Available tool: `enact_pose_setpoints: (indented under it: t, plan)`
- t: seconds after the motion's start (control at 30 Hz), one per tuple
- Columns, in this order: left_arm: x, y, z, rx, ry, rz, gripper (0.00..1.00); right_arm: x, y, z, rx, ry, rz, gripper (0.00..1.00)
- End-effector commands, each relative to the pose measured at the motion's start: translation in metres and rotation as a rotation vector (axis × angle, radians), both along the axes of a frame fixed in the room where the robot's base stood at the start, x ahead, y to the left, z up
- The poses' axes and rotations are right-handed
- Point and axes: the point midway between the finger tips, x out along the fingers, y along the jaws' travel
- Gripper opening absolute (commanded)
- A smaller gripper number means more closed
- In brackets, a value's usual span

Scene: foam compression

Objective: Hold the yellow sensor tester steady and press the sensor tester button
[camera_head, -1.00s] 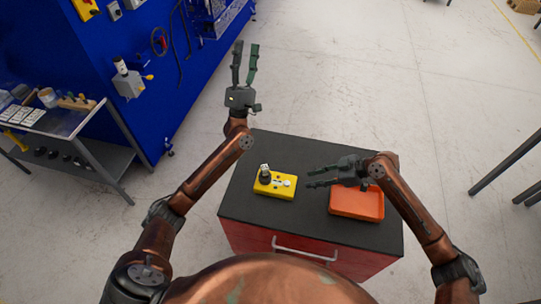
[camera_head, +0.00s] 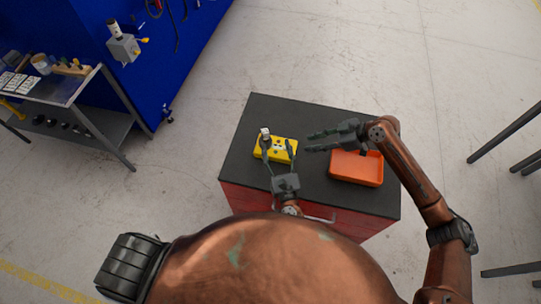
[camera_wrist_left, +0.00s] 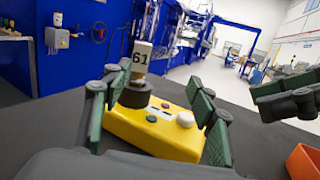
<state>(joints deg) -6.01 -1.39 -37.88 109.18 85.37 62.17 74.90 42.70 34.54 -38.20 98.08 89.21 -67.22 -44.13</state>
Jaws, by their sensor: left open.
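The yellow sensor tester (camera_head: 278,156) lies on the dark cabinet top. In the left wrist view the tester (camera_wrist_left: 150,136) carries a black round base with a white block marked 61 (camera_wrist_left: 141,57), a large white button (camera_wrist_left: 185,119), and small red and dark green buttons. My left gripper (camera_head: 277,145) is open, at the tester's near side. Its fingers stand at the left and right of the tester in the picture; whether they touch it I cannot tell. My right gripper (camera_head: 309,142) is open and empty, right of the tester, and its fingers point left toward it.
An orange tray (camera_head: 356,178) lies right of the tester, near my right forearm. The cabinet top (camera_head: 240,180) is bare around the tester. A grey workbench (camera_head: 70,90) and blue wall panel stand at the left.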

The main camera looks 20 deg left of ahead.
Motion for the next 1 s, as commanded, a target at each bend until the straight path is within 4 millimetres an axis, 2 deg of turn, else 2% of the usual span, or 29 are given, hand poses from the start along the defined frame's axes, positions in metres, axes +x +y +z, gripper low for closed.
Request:
enact_pose_setpoints:
  t: [0.1,0.27,0.7,1.0]
  plan:
    - [-0.013,0.011,-0.023,-0.059,0.056,0.052,0.53,0.0,0.0,0.0,0.0,0.0,0.0,0.29]
    - [-0.015,0.02,-0.033,-0.084,0.081,0.077,0.53,0.0,0.0,0.0,0.0,0.0,0.0,0.29]
    - [0.035,0.052,-0.033,-0.082,0.081,0.076,0.53,0.0,0.0,0.0,0.0,0.0,0.0,0.29]
    - [0.047,0.059,-0.033,-0.084,0.082,0.076,0.53,0.0,0.0,0.0,0.0,0.0,0.0,0.29]
